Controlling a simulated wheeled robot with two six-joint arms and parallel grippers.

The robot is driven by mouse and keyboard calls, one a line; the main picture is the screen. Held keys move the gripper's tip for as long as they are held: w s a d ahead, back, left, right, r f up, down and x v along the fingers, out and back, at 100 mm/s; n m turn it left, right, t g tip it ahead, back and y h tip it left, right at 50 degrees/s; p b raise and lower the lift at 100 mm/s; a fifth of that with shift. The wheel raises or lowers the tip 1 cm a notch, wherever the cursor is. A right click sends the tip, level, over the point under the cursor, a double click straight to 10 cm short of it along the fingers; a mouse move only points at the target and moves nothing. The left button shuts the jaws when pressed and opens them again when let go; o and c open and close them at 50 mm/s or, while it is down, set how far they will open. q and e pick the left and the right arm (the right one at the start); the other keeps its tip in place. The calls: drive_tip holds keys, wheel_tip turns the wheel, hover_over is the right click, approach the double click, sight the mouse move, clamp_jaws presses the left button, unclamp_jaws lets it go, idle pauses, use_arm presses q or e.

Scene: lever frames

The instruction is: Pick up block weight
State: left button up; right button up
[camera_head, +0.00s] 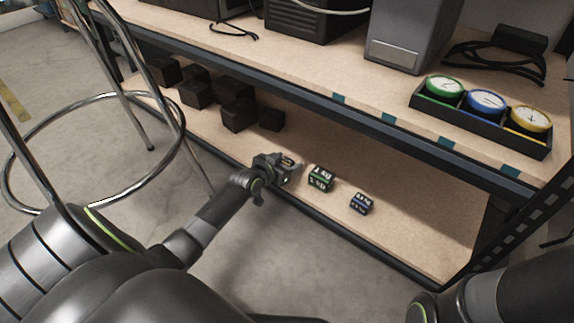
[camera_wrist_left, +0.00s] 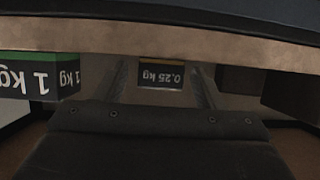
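The small 0.25 kg block weight, dark with a yellow edge, shows upside down between my fingers in the left wrist view (camera_wrist_left: 162,75). In the head view my left gripper (camera_head: 287,166) reaches over the lower shelf and mostly hides that block. Its fingers are spread, one on each side of the block, with a small gap visible. A smaller blue block weight (camera_head: 361,203) stands farther right. My right gripper is out of view.
Several dark cubes (camera_head: 238,115) sit on the lower shelf (camera_head: 420,235) to the left. The upper shelf edge (camera_head: 300,85) overhangs the blocks. A tray with green, blue and yellow dials (camera_head: 486,102) stands above. A metal stool (camera_head: 95,100) is at left.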

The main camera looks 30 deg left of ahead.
use_arm(q)
drive_tip(key=c, duration=1.2)
drive_tip(key=shift+r, duration=0.2)
